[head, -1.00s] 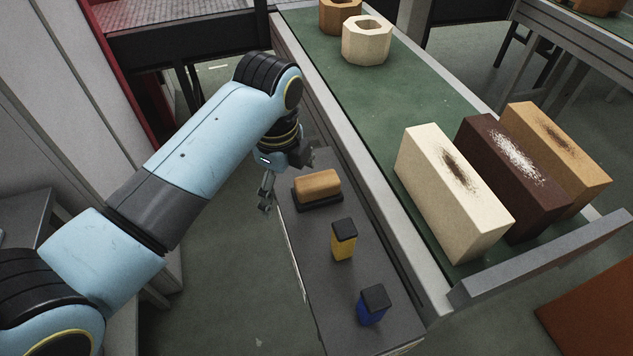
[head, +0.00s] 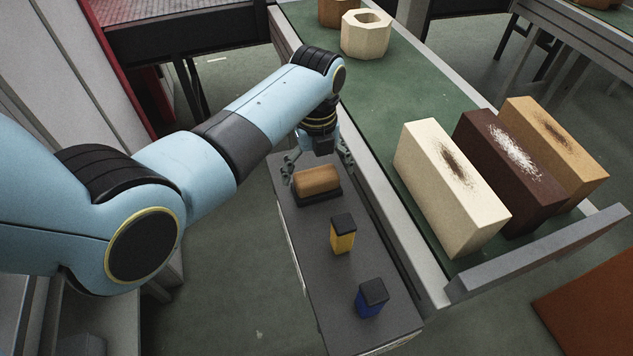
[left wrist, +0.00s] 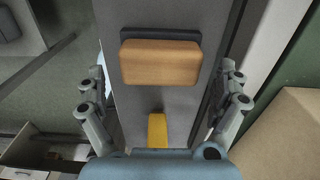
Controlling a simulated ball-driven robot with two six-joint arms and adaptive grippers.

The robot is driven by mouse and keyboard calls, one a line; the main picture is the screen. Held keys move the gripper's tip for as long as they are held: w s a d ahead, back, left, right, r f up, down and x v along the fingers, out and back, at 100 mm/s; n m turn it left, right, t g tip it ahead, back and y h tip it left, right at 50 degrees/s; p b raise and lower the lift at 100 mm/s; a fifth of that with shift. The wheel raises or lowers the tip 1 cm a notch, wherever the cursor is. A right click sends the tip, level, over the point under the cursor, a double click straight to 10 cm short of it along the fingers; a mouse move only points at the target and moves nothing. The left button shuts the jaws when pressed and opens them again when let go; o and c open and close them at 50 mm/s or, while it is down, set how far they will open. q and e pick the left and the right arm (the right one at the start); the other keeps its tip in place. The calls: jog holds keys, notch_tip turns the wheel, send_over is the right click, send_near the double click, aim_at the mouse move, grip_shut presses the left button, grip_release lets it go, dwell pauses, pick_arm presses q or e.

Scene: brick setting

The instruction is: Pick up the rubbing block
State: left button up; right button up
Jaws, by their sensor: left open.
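The rubbing block is a wooden-topped block (head: 317,179) on a dark base, lying at the far end of a narrow grey bench (head: 305,245). In the left wrist view the block (left wrist: 160,62) shows between and ahead of the fingers, with its dark base behind it. My left gripper (head: 319,168) is open and empty, above the block at its far side. Its fingers (left wrist: 165,105) are spread to either side in the wrist view, not touching the block. My right gripper is not in view.
A yellow bottle with a dark cap (head: 342,236) and a blue one (head: 371,299) stand nearer on the bench. To the right runs a green conveyor (head: 395,105) with cream (head: 450,190), dark brown (head: 512,165) and tan bricks (head: 555,140). An octagonal hollow piece (head: 366,42) sits farther back.

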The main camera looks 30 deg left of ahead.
aim_at(317, 175)
pick_arm(q)
notch_tip(317, 175, down, 3)
jog(key=shift+w+r, duration=0.1)
jog(key=shift+r, duration=0.1)
jog(key=c, duration=1.2)
jog(key=shift+r, duration=0.1)
notch_tip(317, 175, up, 10)
jog(key=o, duration=0.9)
jog(key=shift+c, duration=0.2)
jog(key=c, duration=0.5)
